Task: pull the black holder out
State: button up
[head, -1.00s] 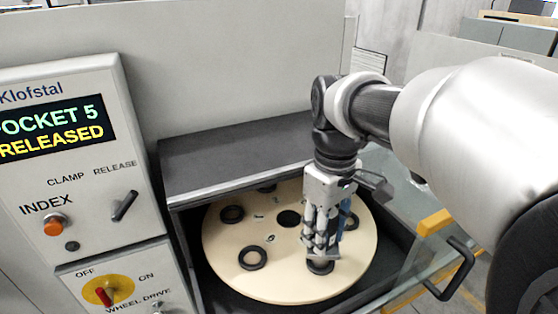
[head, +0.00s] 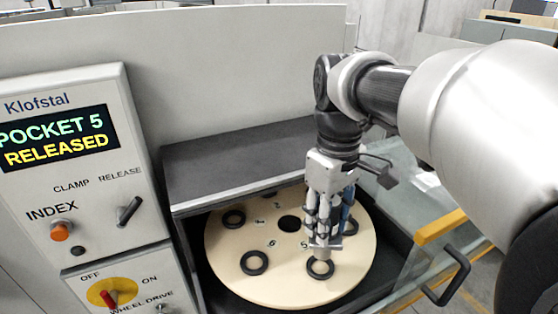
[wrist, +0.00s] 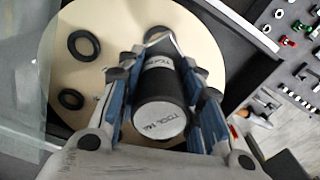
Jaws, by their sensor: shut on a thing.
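The black holder (wrist: 160,86) is a dark cylinder with a grey end face lettered "TOOL", seen end-on in the wrist view. My gripper (head: 323,238) is shut on it, with blue-padded fingers on both sides. In the head view the fingers mostly hide the holder. A grey lower end (head: 322,254) shows below the fingertips, just above or inside a black pocket ring (head: 320,269) at the front of the cream wheel (head: 285,285). I cannot tell whether that end is clear of the ring. The display (head: 55,137) reads "POCKET 5 RELEASED".
Other black rings (head: 254,262) sit in the wheel, left of the gripper. A dark cabinet top (head: 240,160) overhangs the wheel's back. A glass door with a yellow edge (head: 441,226) and black handle (head: 455,280) stands open at right. The control panel (head: 80,180) is at left.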

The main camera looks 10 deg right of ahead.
jog(key=shift+r, duration=1.1)
